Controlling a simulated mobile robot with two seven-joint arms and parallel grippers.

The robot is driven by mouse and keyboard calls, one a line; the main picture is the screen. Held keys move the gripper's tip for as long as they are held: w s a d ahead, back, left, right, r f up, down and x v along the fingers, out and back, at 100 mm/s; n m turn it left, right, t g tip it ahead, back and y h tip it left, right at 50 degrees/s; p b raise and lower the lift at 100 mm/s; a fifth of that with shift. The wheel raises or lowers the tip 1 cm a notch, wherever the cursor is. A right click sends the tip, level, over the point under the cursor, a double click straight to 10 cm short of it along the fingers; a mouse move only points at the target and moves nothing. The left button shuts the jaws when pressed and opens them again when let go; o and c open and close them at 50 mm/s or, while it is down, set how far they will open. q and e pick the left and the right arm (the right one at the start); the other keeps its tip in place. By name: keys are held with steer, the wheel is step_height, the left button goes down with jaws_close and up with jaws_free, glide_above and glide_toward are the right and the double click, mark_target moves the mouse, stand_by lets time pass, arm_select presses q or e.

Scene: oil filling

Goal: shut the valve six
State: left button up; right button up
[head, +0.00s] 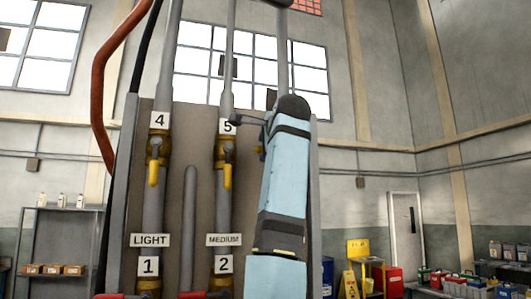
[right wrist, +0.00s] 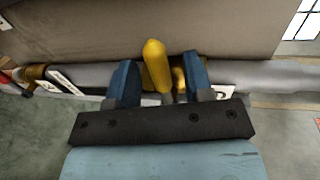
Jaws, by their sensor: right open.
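In the right wrist view a yellow valve handle (right wrist: 157,65) stands between the two blue fingers of my right gripper (right wrist: 158,85). The gripper is open, with one finger on each side of the handle, and gaps show between them. The handle is on a brass fitting (right wrist: 180,78) of a grey pipe (right wrist: 275,75). In the head view my light-blue right arm covers the third pipe, to the right of valve five, so label six and its handle are hidden. Only a small yellow bit (head: 260,149) shows beside the arm. My left gripper is not in view.
Valve four's yellow handle (head: 153,173) and valve five's yellow handle (head: 227,176) hang down along their pipes to the left. Red handles (head: 192,294) show at the bottom edge. A brown hose (head: 101,95) curves at the panel's left. Shelves and a yellow sign stand farther back.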

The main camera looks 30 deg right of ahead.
steer(key=b+v, duration=0.3)
steer(key=v, duration=0.9)
steer(key=shift+r, duration=0.1)
